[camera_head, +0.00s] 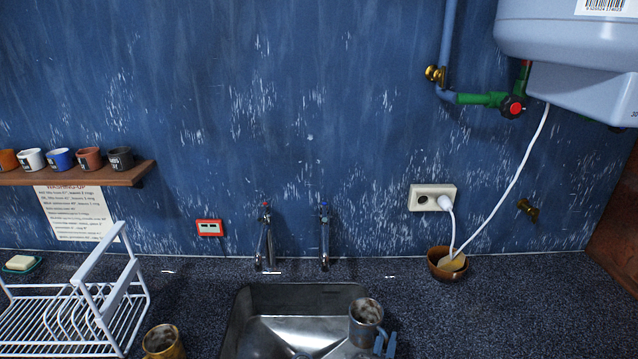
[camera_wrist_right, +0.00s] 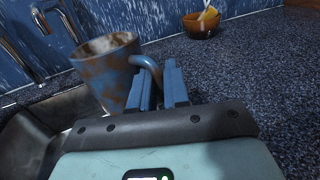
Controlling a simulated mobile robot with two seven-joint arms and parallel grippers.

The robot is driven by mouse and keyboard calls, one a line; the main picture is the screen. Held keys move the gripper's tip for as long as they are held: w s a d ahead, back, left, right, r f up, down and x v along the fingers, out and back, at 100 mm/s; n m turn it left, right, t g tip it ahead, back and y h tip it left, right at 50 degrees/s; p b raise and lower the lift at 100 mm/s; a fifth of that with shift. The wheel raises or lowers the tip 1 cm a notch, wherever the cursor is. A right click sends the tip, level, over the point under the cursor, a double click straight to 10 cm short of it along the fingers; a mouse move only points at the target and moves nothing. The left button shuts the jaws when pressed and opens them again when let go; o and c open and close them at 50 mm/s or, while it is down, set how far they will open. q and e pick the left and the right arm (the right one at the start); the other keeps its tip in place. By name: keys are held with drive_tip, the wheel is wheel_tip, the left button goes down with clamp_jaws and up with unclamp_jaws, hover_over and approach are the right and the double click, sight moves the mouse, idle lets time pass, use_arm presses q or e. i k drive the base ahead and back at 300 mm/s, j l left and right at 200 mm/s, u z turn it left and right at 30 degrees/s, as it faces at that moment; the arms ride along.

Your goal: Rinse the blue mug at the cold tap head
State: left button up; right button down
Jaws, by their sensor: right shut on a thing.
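The blue mug (camera_wrist_right: 108,72), stained brown, is upright in my right gripper (camera_wrist_right: 158,88), whose fingers are shut on its handle. In the head view the mug (camera_head: 364,322) is over the sink's right edge, with my right gripper (camera_head: 385,344) at its lower right. The blue-marked cold tap (camera_head: 325,238) is on the wall side, to the left of and beyond the mug, apart from it. The red-marked tap (camera_head: 265,240) stands left of it. The steel sink (camera_head: 262,297) lies below the taps. I see no water running. My left gripper is not in view.
A white dish rack (camera_head: 85,285) and a yellow-brown mug (camera_head: 163,343) are left of the sink. A brown bowl (camera_head: 440,268) sits on the counter at right, below a socket (camera_head: 432,197) with a white cable. The counter right of the sink is mostly clear.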

sight(324, 206)
drive_tip(key=k+j+z, duration=0.3)
drive_tip(key=k+z, duration=0.2)
drive_tip(key=k+j+z, duration=0.1)
drive_tip(key=k+z, duration=0.35)
drive_tip(key=k, duration=0.15)
